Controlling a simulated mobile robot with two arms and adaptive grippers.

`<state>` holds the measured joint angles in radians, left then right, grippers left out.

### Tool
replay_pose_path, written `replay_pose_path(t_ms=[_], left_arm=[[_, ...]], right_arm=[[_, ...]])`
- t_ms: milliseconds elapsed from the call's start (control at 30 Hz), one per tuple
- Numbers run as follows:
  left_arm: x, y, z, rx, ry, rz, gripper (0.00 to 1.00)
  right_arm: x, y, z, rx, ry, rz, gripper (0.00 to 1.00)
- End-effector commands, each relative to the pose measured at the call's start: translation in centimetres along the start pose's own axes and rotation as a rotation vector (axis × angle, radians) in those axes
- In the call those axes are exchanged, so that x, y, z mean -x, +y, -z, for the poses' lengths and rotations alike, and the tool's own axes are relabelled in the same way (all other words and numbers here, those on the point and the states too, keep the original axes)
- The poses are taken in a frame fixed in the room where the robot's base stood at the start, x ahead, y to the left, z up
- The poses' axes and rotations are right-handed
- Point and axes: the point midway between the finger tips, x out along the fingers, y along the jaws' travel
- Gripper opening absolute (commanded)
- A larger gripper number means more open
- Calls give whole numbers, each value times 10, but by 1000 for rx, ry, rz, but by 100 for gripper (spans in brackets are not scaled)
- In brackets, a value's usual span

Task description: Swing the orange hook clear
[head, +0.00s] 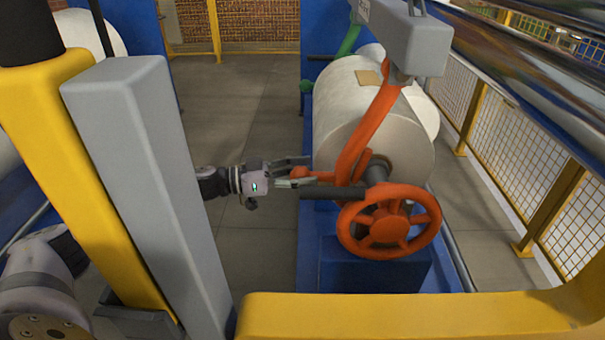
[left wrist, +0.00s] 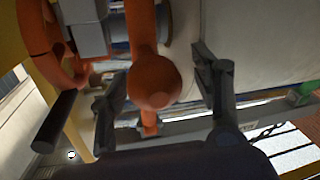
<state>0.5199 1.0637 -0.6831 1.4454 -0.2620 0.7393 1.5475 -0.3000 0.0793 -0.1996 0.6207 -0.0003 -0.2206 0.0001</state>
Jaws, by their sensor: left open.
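The orange hook (head: 366,130) hangs down from a grey block (head: 405,42) in front of the end of a large white roll (head: 345,112). Its lower end reaches left to a rounded orange tip. In the left wrist view that ball-shaped tip (left wrist: 156,84) shows between the fingers. My left gripper (head: 300,172) is open, with its fingers on either side of the hook's tip. In the left wrist view the left gripper (left wrist: 165,90) fingers stand apart from the ball. My right gripper is not in view.
An orange handwheel (head: 389,222) with a dark handle (head: 333,193) sits close to the right of the left gripper. A yellow rail (head: 420,312) crosses the front. A yellow mesh fence (head: 500,125) runs along the right. Grey floor (head: 240,110) is clear behind the left arm.

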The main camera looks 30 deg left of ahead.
Motion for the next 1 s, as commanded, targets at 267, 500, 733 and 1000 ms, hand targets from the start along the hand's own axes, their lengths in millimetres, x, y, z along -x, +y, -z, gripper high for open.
replay_pose_path(t_ms=[267, 500, 733, 1000], left_arm=[[0, 0, 0, 0, 0, 0, 55], [0, 0, 0, -1, 0, 1, 38], [0, -1, 0, -1, 1, 4, 23], [1, -2, 1, -2, 2, 8, 5]], right_arm=[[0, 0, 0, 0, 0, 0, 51], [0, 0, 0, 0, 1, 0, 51], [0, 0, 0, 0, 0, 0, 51], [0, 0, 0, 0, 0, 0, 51]])
